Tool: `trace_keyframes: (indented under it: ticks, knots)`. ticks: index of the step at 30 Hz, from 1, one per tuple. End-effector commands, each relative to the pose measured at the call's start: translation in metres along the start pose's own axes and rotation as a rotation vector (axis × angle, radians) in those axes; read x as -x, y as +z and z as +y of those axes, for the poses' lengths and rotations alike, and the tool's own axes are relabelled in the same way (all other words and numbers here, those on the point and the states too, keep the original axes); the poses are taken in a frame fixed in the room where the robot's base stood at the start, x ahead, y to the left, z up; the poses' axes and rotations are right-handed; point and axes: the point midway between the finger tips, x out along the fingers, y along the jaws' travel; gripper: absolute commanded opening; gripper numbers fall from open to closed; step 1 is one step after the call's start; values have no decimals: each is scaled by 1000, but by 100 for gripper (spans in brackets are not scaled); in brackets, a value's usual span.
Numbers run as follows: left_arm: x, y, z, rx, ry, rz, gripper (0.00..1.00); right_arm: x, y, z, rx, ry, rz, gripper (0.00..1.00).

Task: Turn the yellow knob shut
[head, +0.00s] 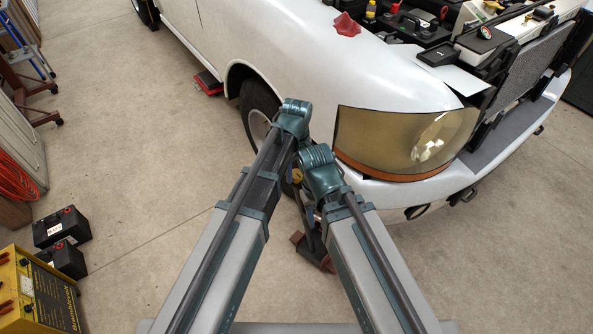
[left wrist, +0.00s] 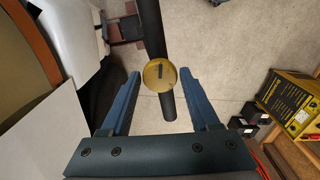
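The yellow knob (left wrist: 159,76) shows in the left wrist view as a round disc with a dark slot, in front of a dark bar (left wrist: 152,25). My left gripper (left wrist: 160,73) is open, with one blue finger on each side of the knob in the picture. A gap shows between the knob and each finger, and I cannot tell whether the knob lies between the tips or beyond them. In the head view a small part of the yellow knob (head: 297,175) shows between my two arms. My right gripper is hidden behind its own arm.
A white pickup (head: 390,80) with its engine bay exposed stands ahead, its headlight (head: 400,140) close to my arms. A yellow charger (head: 38,295) and black batteries (head: 62,228) stand on the floor at the left. Open concrete floor lies between them and the pickup.

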Motion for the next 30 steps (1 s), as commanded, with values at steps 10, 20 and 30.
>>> trace_keyframes:
  ticks: [10, 20, 30]
  knots:
    - [0, 0, 0, 0, 0, 0, 0, 0, 0, 0, 0, 0, 0, 50]
    - [0, 0, 0, -63, 0, 0, 0, 0, 0, 0, 0, 0, 0, 50]
    - [0, 0, 0, -334, 0, 0, 0, 0, 0, 0, 0, 0, 0, 50]
